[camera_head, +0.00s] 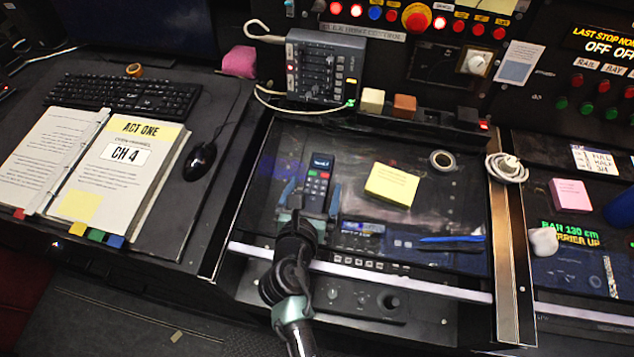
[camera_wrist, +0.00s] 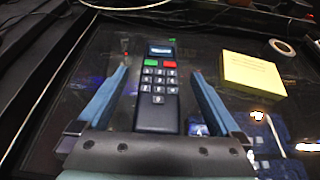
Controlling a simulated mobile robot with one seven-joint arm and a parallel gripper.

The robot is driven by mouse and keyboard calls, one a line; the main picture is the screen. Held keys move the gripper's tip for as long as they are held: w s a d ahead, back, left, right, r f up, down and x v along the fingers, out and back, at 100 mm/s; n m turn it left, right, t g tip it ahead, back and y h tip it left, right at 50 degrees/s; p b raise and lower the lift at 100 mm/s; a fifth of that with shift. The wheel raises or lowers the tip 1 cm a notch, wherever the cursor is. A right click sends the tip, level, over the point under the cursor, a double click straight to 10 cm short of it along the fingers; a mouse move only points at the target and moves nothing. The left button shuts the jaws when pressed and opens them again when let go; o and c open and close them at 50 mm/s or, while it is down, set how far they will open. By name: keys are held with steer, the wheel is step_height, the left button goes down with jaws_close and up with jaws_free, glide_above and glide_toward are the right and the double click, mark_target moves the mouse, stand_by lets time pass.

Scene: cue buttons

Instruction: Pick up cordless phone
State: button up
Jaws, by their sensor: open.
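The cordless phone (camera_head: 319,176) is a dark handset with a small lit screen, green and red keys and a light number pad. It lies on the dark glossy panel (camera_head: 270,225). In the wrist view the phone (camera_wrist: 158,85) lies lengthwise between the two blue fingers of my gripper (camera_wrist: 160,90). The fingers are spread, with a gap on each side of the phone.
A yellow note pad (camera_head: 391,184) lies right of the phone, with a tape roll (camera_head: 442,160) beyond it. A blue pen-like item (camera_head: 452,239) lies front right. A grey box with cables (camera_head: 325,68) stands behind. A light rail (camera_head: 360,272) runs along the panel's front edge.

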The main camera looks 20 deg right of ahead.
mark_target(317, 183)
steer(key=shift+x, duration=1.55)
